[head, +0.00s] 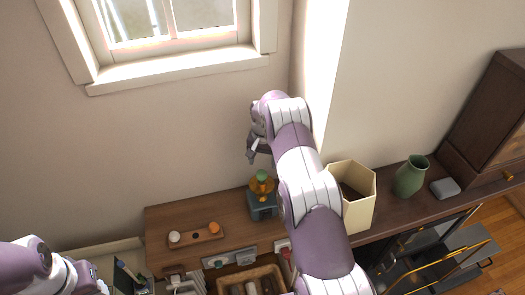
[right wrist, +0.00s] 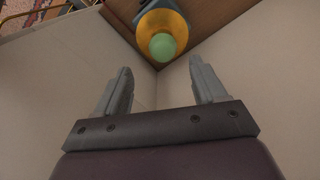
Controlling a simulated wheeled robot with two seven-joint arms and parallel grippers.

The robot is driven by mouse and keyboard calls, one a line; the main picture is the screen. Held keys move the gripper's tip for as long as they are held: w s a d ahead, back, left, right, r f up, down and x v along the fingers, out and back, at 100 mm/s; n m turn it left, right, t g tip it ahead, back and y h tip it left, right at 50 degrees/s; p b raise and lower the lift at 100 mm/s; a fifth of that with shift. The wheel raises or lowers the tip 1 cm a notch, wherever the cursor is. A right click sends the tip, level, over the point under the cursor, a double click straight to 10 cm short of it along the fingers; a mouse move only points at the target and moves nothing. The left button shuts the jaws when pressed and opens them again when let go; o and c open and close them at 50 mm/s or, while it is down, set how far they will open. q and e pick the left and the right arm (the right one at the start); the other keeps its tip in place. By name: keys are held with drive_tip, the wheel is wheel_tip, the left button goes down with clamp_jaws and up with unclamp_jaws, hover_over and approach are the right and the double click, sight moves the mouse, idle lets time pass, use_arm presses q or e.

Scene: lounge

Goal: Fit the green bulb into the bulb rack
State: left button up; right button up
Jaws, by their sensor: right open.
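The green bulb (head: 262,175) sits upright in an amber holder on a teal box-shaped base (head: 262,206) on the wooden sideboard. In the right wrist view the bulb (right wrist: 162,47) shows beyond the fingertips, between them, with the amber part around it. My right gripper (head: 252,152) is above and slightly left of the bulb, apart from it. Its two fingers (right wrist: 162,85) are open and empty. A small wooden rack (head: 195,238), which looks like the bulb rack, lies left of the base with a white bulb (head: 174,237) and an orange one (head: 214,228). My left gripper is not visible.
A cream hexagonal container (head: 358,210) stands right of my right arm, with a green vase (head: 410,176) and a grey box (head: 445,188) farther right. The wall and window sill (head: 180,70) are behind. A basket (head: 250,286) sits below the sideboard's front.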

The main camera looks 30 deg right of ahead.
sight(261, 171)
drive_tip(key=shift+r, duration=0.1)
drive_tip(key=shift+s+a, duration=0.15)
drive_tip(key=f, duration=0.1)
drive_tip(key=f+b, duration=0.1)
drive_tip(key=f, duration=0.1)
drive_tip(key=f+b, duration=0.1)
drive_tip(key=f, duration=0.1)
drive_tip(key=shift+w+a+f, duration=0.1)
drive_tip(key=shift+w, duration=0.25)
wheel_tip(261, 171, down, 3)
drive_tip(key=b, duration=0.3)
drive_tip(key=shift+s, duration=0.1)
drive_tip(key=shift+f+b, duration=0.2)
drive_tip(key=shift+b, duration=0.4)
drive_tip(key=shift+f, duration=0.1)
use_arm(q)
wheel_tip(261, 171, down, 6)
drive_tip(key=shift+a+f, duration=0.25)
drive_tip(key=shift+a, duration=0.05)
